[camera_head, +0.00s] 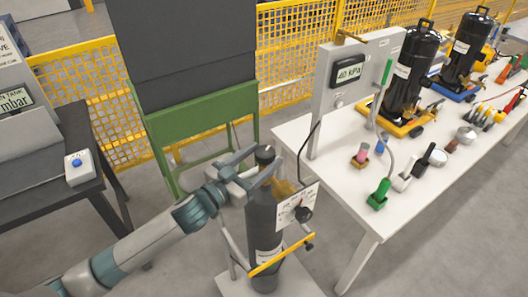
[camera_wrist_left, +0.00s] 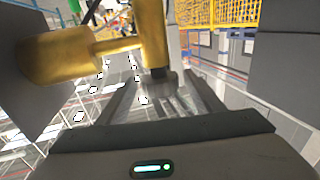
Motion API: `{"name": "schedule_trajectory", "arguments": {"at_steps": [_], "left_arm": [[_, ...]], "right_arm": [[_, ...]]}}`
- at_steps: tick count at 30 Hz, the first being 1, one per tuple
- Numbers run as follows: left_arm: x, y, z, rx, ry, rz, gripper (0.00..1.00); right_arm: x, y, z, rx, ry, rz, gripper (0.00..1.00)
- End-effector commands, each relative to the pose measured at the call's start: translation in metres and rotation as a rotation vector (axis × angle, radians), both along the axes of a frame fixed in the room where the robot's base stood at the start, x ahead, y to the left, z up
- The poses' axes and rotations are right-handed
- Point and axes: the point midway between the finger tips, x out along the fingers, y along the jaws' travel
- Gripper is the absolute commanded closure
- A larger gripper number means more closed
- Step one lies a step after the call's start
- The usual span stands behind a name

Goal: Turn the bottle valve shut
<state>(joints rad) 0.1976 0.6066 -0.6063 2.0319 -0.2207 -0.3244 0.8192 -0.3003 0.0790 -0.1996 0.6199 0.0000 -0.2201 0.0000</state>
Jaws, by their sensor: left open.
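The dark grey gas bottle (camera_head: 264,225) stands upright on a small cart in the head view, left of the white table. Its black valve knob (camera_head: 265,153) is at the top, with the brass valve body (camera_head: 284,187) beside it. My left gripper (camera_head: 262,168) is at the bottle's top, its fingers open on either side of the valve. In the left wrist view the brass valve body (camera_wrist_left: 152,32) fills the upper middle, with a grey ridged knob (camera_wrist_left: 158,84) between the spread fingers (camera_wrist_left: 160,92). Finger contact cannot be told. My right gripper is not in view.
A white panel with a dial (camera_head: 297,207) and a yellow bar (camera_head: 282,259) are close to the bottle. The white table (camera_head: 340,197) with a gauge reading kPa (camera_head: 348,71) is to the right. A green-framed dark board (camera_head: 205,115) stands behind.

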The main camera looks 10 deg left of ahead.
Motion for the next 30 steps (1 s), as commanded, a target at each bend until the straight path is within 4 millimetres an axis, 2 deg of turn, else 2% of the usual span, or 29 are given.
{"name": "schedule_trajectory", "arguments": {"at_steps": [6, 14, 15, 20, 30], "left_arm": [[0.0101, -0.0061, 0.0003, -0.001, 0.0, 0.0, 0.39], [0.0106, -0.0063, -0.0003, 0.0, 0.0, 0.0, 0.39], [0.0105, -0.0062, -0.0003, 0.0, 0.001, 0.0, 0.44], [0.0104, -0.0062, -0.0003, 0.0, 0.001, -0.001, 0.8], [0.0108, -0.0054, 0.0001, 0.003, -0.001, -0.022, 0.8]], "right_arm": [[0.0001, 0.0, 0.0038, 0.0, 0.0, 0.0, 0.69], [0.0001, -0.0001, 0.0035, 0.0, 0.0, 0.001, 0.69], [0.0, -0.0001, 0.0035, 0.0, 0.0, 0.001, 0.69], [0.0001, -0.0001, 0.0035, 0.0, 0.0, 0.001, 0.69], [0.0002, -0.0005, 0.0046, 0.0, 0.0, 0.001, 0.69]]}}
